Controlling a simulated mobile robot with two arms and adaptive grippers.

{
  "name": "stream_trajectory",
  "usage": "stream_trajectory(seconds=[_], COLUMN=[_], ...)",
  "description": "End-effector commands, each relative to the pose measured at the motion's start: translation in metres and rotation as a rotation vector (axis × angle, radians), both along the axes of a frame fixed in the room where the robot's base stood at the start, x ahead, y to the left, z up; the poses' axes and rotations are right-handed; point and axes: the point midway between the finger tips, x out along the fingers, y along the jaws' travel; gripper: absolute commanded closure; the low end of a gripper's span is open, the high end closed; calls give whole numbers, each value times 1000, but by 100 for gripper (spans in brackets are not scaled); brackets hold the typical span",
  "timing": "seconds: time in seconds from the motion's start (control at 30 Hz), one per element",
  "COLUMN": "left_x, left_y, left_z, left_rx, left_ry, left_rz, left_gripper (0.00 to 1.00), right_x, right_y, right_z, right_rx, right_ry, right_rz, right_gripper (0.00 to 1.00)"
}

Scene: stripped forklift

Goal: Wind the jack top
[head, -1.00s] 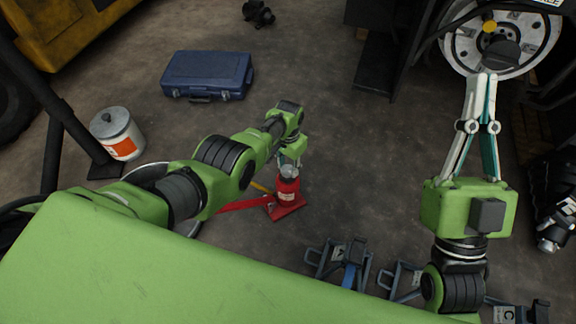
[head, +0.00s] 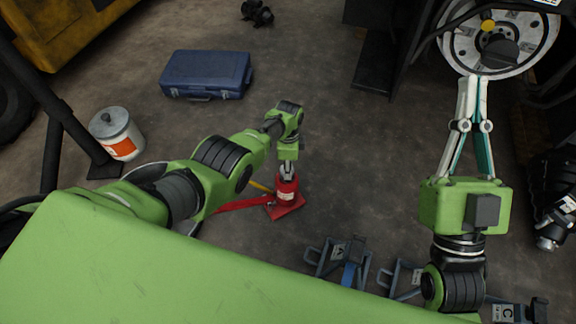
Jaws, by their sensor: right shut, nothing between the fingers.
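The red bottle jack (head: 286,192) stands upright on its red base on the floor, near the middle of the head view. My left gripper (head: 288,172) points down right at the top of the jack. Its fingers and the jack top overlap in the picture, so I cannot tell whether they grip it or only touch it. My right gripper (head: 481,82) is shut and empty, its fingertips pointing up at the picture's right, in front of the wheel hub.
A blue case (head: 206,75) and a white-orange can (head: 117,134) stand at the left. Jack stands (head: 340,262) lie along the bottom right. A wheel hub (head: 500,38) is at the top right.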

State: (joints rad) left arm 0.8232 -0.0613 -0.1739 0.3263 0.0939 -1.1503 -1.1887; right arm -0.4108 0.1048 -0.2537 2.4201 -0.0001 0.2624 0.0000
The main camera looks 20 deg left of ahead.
Motion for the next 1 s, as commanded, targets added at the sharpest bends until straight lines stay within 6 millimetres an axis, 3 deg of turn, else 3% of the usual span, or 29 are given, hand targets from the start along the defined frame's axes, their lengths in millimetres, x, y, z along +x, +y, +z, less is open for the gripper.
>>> stream_trajectory(seconds=[0.6,1.0], left_x=[1,0], left_y=[-1,-1], left_z=[4,4], left_rx=[-2,-2], left_ry=[-5,-6], left_rz=[-560,-768], left_gripper=[89,89], right_x=[4,4], right_y=[0,0], right_z=[-4,-3], right_rx=[-8,-8], right_ry=[26,26], right_rz=[-2,-2], right_gripper=[100,100])
